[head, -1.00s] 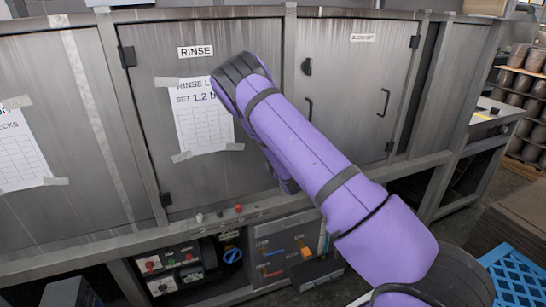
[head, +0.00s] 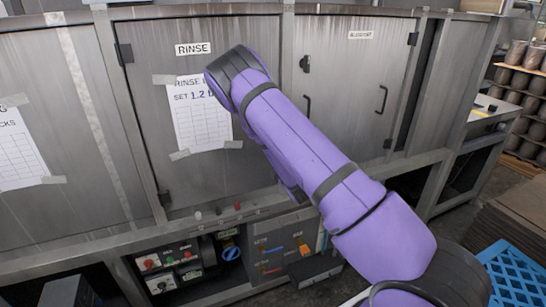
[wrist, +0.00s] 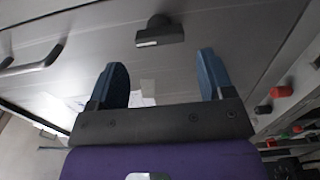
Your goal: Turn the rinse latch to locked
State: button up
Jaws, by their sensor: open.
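The door marked RINSE (head: 225,180) is a shut grey steel door left of my arm in the head view. My arm covers its right edge, and no latch of that door shows there. In the wrist view a black latch-like piece (wrist: 160,32) with a pale front edge stands out from a grey steel panel. I take it for the rinse latch; its turned position is hard to read. My gripper (wrist: 162,75) is open and empty, its two blue fingers apart. The latch is beyond the fingertips and between their lines. In the head view my gripper is hidden behind my arm.
A bar handle (wrist: 35,62) is left of the latch in the wrist view. A blue crate (head: 510,270) lies at the lower right.

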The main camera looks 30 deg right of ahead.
jog(key=shift+s+a, duration=0.2)
jog(key=shift+s, duration=2.1)
notch_tip(320, 180, up, 12)
jog(key=f+m+g+h, duration=0.15)
jog(key=m+g, duration=0.25)
jog(key=m, duration=0.5)
jog(key=s+a+r+m+g+y, duration=0.25)
jog(key=s+a+r+m, duration=0.2)
jog(key=s+r, duration=0.65)
jog(key=s+a+r+m+g, duration=0.1)
jog(key=s+r, duration=0.3)
jog(key=s, duration=0.4)
jog(key=s+a+r+m+g, duration=0.1)
jog(key=s+a+r+g, duration=0.2)
jog(key=s, duration=0.6)
jog(key=s+a+r+m+g, duration=0.1)
jog(key=s+a+r+g, duration=0.1)
jog(key=s+r, duration=0.3)
jog(key=s, duration=0.4)
jog(key=shift+s+m+y, duration=0.25)
jog(key=shift+m+y, duration=0.05)
jog(key=shift+m, duration=0.05)
